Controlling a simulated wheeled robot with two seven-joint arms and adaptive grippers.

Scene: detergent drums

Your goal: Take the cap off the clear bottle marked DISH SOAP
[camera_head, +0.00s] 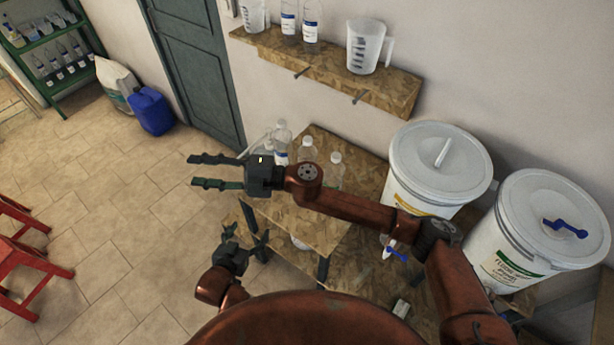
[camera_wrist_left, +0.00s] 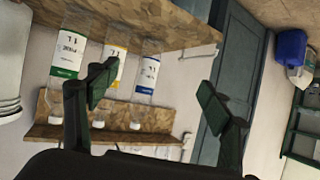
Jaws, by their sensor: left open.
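Three clear bottles with white caps stand on the wooden stand: a left one (camera_head: 281,137), a middle one (camera_head: 307,151) and a right one (camera_head: 335,172). The left wrist view is upside down and shows a green-banded label (camera_wrist_left: 68,52), a yellow-banded one (camera_wrist_left: 115,64) and a blue-banded one (camera_wrist_left: 147,76). The words are too small to read, so I cannot tell which bottle is DISH SOAP. My left gripper (camera_head: 245,236) is open and empty, low beside the stand, apart from the bottles. My right gripper (camera_head: 191,171) is open and empty; its wrist partly covers the bottles.
Two white drums, one nearer the middle (camera_head: 439,160) and one at the right (camera_head: 553,218), stand right of the bottles. A wall shelf (camera_head: 330,72) above holds bottles and a jug (camera_head: 366,46). A blue canister (camera_head: 152,110) is by the door.

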